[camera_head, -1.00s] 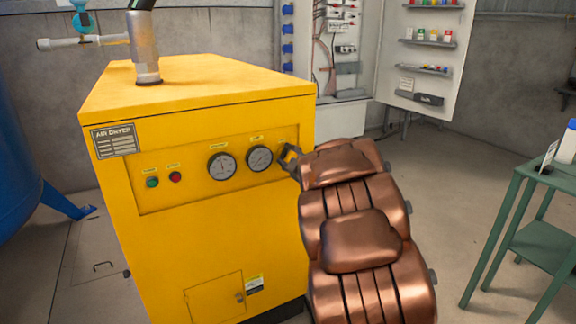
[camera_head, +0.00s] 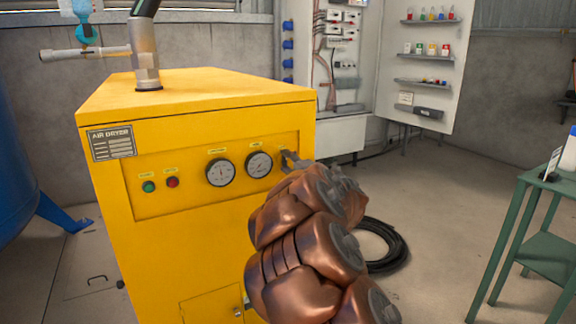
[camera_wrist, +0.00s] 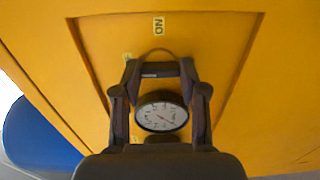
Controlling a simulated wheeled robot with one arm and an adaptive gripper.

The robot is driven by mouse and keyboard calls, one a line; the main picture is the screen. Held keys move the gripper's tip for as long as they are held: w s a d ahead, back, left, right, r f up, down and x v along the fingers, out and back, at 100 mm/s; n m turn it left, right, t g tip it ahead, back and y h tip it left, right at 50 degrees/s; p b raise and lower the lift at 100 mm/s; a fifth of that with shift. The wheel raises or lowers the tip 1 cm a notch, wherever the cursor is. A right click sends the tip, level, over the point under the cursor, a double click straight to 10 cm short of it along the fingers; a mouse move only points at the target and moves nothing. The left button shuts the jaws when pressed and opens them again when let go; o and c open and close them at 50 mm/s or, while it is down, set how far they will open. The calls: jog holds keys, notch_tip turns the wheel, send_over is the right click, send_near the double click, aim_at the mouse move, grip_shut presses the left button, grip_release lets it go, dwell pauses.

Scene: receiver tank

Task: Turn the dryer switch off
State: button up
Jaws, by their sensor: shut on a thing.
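The yellow air dryer (camera_head: 215,105) has a front panel with a green button (camera_head: 148,187), a red button (camera_head: 173,182) and two round gauges (camera_head: 220,172). My gripper (camera_head: 290,160) is at the panel's right end, beside the right gauge (camera_head: 259,165). In the wrist view my gripper (camera_wrist: 160,69) has its fingertips together at the panel, shut on the dryer switch. The fingers hide most of the switch; only a thin curved edge shows just past the tips. An ON label (camera_wrist: 158,25) reads upside down beyond it. A gauge (camera_wrist: 162,116) shows between the fingers.
A metal pipe (camera_head: 145,65) rises from the dryer's top. A blue tank (camera_head: 15,165) stands at left, a green table (camera_head: 530,235) at right. An open electrical cabinet (camera_head: 345,60) is behind. A black hose coil (camera_head: 385,245) lies on the floor right of my arm.

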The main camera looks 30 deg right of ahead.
dwell(0.3)
jog(key=o, duration=0.9)
jog(key=shift+c, duration=0.2)
jog(key=shift+s, duration=0.1)
jog(key=s, duration=1.2)
jog(key=shift+a, duration=0.45)
jog(key=shift+w, duration=0.1)
